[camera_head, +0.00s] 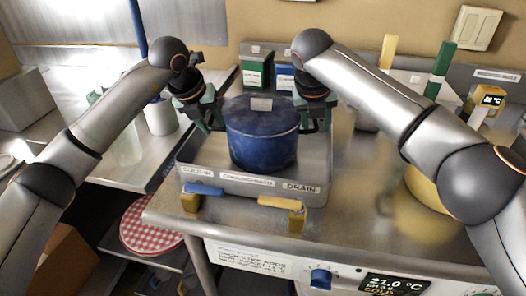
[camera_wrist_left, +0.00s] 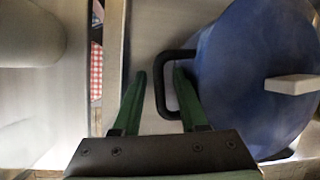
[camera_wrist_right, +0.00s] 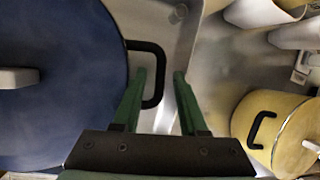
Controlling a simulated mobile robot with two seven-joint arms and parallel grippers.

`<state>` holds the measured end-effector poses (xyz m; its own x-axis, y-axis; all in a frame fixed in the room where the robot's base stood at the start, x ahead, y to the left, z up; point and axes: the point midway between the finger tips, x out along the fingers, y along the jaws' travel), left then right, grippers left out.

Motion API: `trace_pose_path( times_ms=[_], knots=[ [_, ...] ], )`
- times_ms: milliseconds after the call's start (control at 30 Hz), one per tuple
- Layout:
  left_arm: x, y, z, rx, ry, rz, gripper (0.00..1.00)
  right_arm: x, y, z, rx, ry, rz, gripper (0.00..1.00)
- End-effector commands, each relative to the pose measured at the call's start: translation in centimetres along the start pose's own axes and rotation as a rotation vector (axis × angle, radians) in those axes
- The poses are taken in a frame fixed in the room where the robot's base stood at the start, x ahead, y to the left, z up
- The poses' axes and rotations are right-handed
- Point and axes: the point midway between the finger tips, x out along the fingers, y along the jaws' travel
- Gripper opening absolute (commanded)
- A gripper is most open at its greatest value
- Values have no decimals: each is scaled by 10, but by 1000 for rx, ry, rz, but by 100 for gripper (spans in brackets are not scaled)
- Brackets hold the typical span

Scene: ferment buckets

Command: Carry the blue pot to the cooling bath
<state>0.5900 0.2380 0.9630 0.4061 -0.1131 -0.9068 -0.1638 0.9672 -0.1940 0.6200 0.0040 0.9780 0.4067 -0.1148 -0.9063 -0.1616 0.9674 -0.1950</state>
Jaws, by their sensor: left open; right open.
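The blue pot (camera_head: 262,140) with its lid stands upright inside the cooling bath (camera_head: 235,182), a shallow metal tray labelled on its front wall. My left gripper (camera_head: 214,125) is open at the pot's left side. In the left wrist view the pot's black handle (camera_wrist_left: 163,90) lies between the two green fingers, which are apart. My right gripper (camera_head: 322,125) is open at the pot's right side. In the right wrist view the other black handle (camera_wrist_right: 158,72) reaches between the spread fingers. The pot's underside is hidden.
A yellow pot (camera_wrist_right: 275,130) stands right of the bath, partly behind my right arm in the head view. A green box (camera_head: 255,72) stands behind the bath. Blue and yellow levers (camera_head: 280,202) sit at the bath's front. A lower side counter (camera_head: 120,165) lies left, across a gap.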

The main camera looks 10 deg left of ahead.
Motion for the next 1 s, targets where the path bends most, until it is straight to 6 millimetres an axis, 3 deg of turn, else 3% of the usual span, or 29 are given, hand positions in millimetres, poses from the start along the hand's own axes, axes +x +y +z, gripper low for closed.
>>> trace_pose_path(
  times_ms=[300, 567, 667, 1000],
  knots=[
    [-50, 0, 1, -1, -4, -1, 43, 0, 1, 0, -2, 0, 1, 44],
    [-66, 0, 0, -1, -2, 0, 43, -5, 1, 0, -2, -2, 2, 44],
    [-67, 0, 0, -1, -1, 0, 43, -17, 1, 1, -2, -3, 2, 44],
    [-66, 1, 0, -1, -1, 0, 43, -88, 1, 0, -2, -4, 2, 44]
  ],
)
